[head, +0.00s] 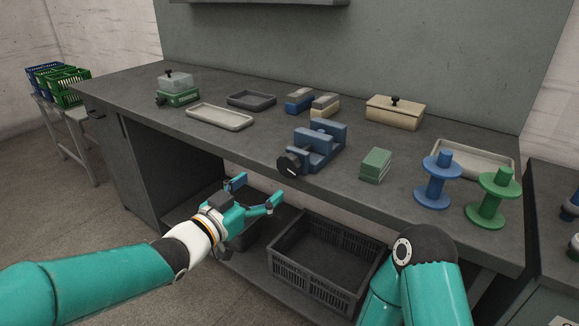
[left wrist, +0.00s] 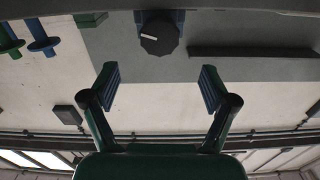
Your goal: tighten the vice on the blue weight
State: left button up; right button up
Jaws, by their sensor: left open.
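The blue vice (head: 322,140) stands near the bench's front edge, its black knob (head: 289,163) facing the front. A block of similar blue seems to sit between its jaws, but I cannot clearly tell it from the vice. My left gripper (head: 256,192) is open and empty, in front of and below the bench edge, to the left of the knob. In the left wrist view the knob (left wrist: 159,36) with a white mark lies beyond the two spread fingers (left wrist: 159,80), roughly centred between them and apart from them. My right gripper is out of view.
A green block (head: 376,165), a blue spool (head: 437,180) and a green spool (head: 493,197) stand right of the vice. A pale tray (head: 219,117), a blue block (head: 299,100) and a beige box (head: 394,112) lie behind. A dark crate (head: 318,283) sits below the bench.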

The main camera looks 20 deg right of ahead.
aim_at(286, 168)
pick_arm(q)
jog(key=x, duration=1)
jog(key=shift+w+d+p, duration=0.15)
jog(key=shift+p, duration=0.25)
jog(key=shift+c, duration=0.3)
